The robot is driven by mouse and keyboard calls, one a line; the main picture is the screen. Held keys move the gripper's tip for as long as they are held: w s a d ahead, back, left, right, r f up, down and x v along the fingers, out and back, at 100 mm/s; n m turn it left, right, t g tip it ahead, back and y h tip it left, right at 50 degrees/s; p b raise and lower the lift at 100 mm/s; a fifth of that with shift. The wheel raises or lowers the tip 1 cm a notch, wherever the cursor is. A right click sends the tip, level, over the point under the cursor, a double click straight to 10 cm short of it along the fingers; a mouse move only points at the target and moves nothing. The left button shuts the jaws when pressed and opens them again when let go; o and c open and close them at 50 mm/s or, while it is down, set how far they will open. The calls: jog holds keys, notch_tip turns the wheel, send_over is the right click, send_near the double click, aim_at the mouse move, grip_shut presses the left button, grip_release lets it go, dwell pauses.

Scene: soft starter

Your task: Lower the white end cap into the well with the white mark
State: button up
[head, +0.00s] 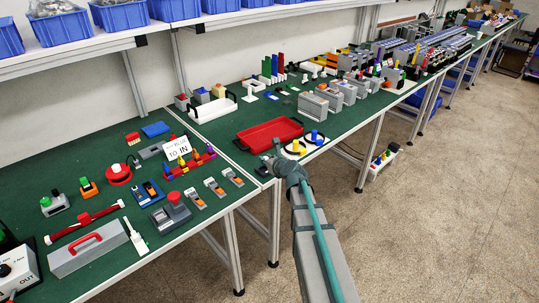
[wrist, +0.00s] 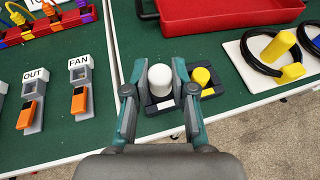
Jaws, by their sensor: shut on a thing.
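The white end cap (wrist: 160,80) is a short upright cylinder between the fingers of my gripper (wrist: 158,74) in the wrist view. The gripper is shut on it. Below it is a dark block (wrist: 150,109) with a white mark (wrist: 165,104) on its front left and a yellow mark (wrist: 207,92) on its front right. A yellow cap (wrist: 201,77) stands on the right half. The cap and fingers hide the white-marked well, so I cannot tell whether the cap is above it or partly in it. In the head view my gripper (head: 272,159) is at the table's front edge.
A red tray (head: 270,135) lies behind the block. A white board (wrist: 243,49) with a black cable and yellow pieces is close on the right. Grey and orange switches labelled OUT (wrist: 35,76) and FAN (wrist: 79,63) stand on the left. The table's front edge is close.

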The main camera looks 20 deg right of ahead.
jog(key=shift+w, duration=0.1)
dwell(0.4)
jog(key=shift+w+a+p, duration=0.1)
jog(key=shift+w+p, duration=0.3)
jog(key=shift+w, duration=0.1)
jog(key=shift+f+b, duration=1.35)
jog(key=shift+f, duration=0.95)
dwell(1.9)
jog(key=o, duration=0.8)
jog(key=shift+o, duration=0.2)
jog(key=shift+s, duration=0.15)
